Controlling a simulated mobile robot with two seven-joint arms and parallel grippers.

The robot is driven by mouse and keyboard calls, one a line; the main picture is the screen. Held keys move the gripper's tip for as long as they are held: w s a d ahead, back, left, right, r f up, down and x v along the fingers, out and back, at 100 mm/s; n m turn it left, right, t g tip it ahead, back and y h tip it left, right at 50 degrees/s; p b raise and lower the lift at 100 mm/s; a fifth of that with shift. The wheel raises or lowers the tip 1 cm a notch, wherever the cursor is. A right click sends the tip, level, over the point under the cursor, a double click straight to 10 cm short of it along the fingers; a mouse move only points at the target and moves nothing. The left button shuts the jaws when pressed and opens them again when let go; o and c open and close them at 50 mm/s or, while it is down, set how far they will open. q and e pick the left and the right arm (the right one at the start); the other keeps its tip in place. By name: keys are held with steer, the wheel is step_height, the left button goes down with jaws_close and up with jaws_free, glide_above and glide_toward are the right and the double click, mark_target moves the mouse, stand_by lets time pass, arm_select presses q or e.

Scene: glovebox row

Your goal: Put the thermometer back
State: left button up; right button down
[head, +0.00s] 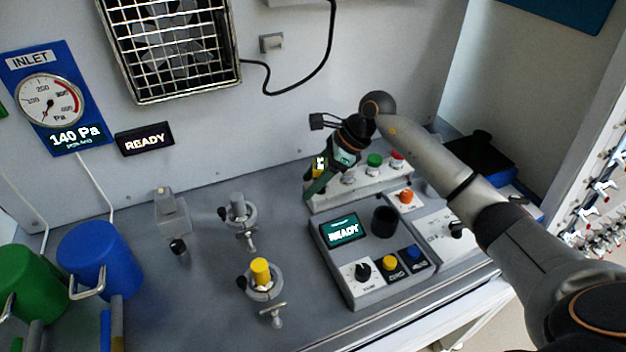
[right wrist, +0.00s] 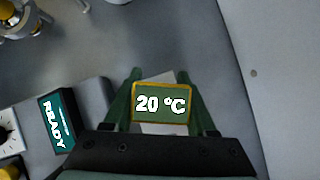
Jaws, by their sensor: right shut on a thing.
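The thermometer (right wrist: 161,103) is a small green block with a yellow border and a display reading 20 °C. My right gripper (right wrist: 160,76) is shut on it, with one green finger on each side, in the right wrist view. In the head view the right gripper (head: 317,186) is over the left end of a pale rack (head: 335,201); the thermometer (head: 320,163) shows small there, partly hidden by the gripper. I cannot tell whether it touches anything below. My left gripper is not in view.
A READY device (head: 340,230) with knobs stands in front of the rack. Two metal fittings (head: 238,210) (head: 262,285) stand left of it. Blue (head: 97,262) and green (head: 22,285) canisters are at the left. A small bracket (head: 271,42) is on the back wall. Bench between is clear.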

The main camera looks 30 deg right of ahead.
steer(key=shift+c, duration=1)
jaws_free()
steer(key=shift+s+d+f, duration=0.1)
steer(key=shift+s+f, duration=0.05)
steer(key=shift+f, duration=0.05)
steer(key=shift+r, duration=0.1)
steer(key=shift+r+p, duration=0.55)
steer(key=shift+p, duration=0.05)
steer(key=b+v, duration=0.1)
steer(key=v, duration=1.1)
